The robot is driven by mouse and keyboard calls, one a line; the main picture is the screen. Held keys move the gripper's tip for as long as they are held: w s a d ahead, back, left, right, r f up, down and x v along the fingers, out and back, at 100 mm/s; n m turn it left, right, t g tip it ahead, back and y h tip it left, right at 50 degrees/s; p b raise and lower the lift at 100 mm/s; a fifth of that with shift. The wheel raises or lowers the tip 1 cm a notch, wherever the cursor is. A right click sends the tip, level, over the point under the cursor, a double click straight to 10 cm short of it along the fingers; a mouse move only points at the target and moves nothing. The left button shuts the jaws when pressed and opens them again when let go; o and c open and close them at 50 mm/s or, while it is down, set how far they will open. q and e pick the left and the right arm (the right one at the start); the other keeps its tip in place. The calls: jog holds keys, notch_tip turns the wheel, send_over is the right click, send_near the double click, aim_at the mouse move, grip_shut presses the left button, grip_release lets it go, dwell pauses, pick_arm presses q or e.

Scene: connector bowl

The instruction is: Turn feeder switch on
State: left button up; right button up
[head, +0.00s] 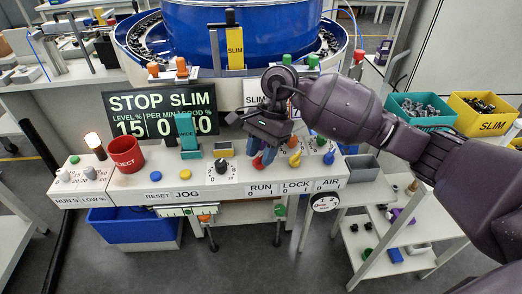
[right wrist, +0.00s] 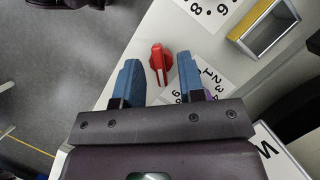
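The control panel (head: 235,170) carries RUN, LOCK and AIR labels, each with 0 and 1 marks. A red switch knob (right wrist: 158,60) stands behind the RUN label; its top shows in the right wrist view between my fingers. My right gripper (right wrist: 158,72) is open, with one blue finger on each side of the knob and a gap on both sides. In the head view, my right gripper (head: 263,160) hangs over the panel and mostly hides this knob. A yellow knob (head: 295,159) stands behind LOCK. No label reading feeder is legible. My left gripper is not in view.
A display (head: 160,112) behind the panel reads STOP SLIM. A blue feeder bowl (head: 235,35) stands behind. A grey tray (head: 363,167) is at the right.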

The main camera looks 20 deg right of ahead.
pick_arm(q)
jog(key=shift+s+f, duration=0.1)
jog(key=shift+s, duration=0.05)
pick_arm(e)
grip_shut()
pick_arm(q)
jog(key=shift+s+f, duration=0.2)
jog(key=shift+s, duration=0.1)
